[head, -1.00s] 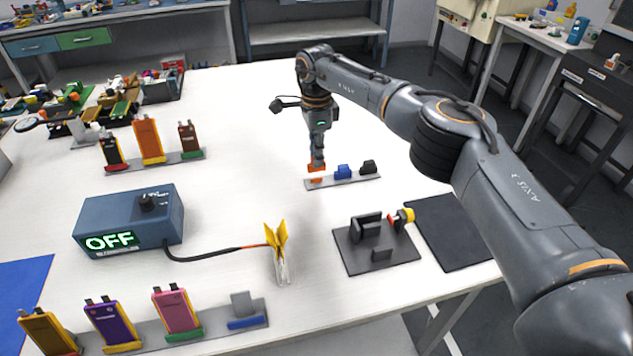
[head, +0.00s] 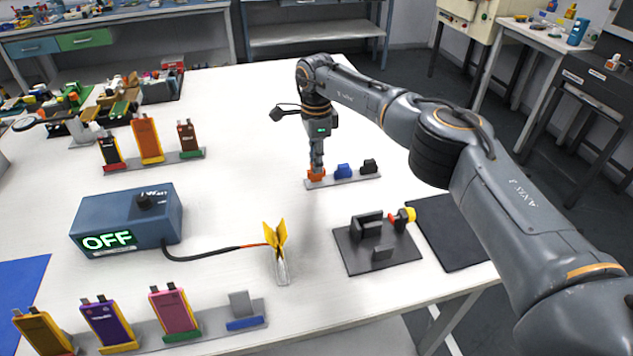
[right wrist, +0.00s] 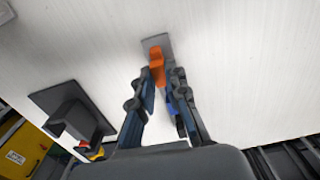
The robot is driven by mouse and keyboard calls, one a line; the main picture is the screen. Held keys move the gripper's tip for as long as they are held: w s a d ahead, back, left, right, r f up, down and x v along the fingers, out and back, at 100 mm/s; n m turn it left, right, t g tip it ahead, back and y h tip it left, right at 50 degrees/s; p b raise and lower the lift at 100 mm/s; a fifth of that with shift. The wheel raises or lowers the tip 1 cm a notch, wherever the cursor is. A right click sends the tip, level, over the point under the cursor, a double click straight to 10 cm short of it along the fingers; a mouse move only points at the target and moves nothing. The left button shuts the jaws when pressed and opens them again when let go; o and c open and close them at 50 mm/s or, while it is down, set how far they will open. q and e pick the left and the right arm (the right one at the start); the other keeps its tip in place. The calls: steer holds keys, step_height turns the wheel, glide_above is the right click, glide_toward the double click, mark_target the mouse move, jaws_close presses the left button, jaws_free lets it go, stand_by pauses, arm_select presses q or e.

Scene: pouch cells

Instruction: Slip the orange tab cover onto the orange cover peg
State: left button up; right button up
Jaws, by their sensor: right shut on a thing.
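The orange tab cover (head: 316,175) is at the left end of a small grey rack (head: 329,183), down at the place of the orange cover peg. The peg itself is hidden, and I cannot tell how fully the cover sits on it. My right gripper (head: 316,167) points straight down from above and is shut on the cover. In the right wrist view, the orange cover (right wrist: 156,66) shows at the tips of the fingers, over the grey rack (right wrist: 155,41). My left gripper is not in view.
A blue cover (head: 343,171) and a black cover (head: 369,166) stand close by on the same rack. A dark fixture (head: 378,244) is nearer, with a blue power box (head: 128,220) to the left. Racks of pouch cells stand left. White table around the rack is clear.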

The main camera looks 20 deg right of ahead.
steer(key=shift+f+b, duration=0.45)
steer(key=shift+f, duration=0.4)
steer(key=o, duration=0.8)
steer(key=shift+o, duration=0.6)
steer(key=shift+r, duration=0.1)
steer(key=shift+r+p, duration=3.4)
steer(key=shift+r, duration=1.6)
steer(key=shift+f, duration=0.1)
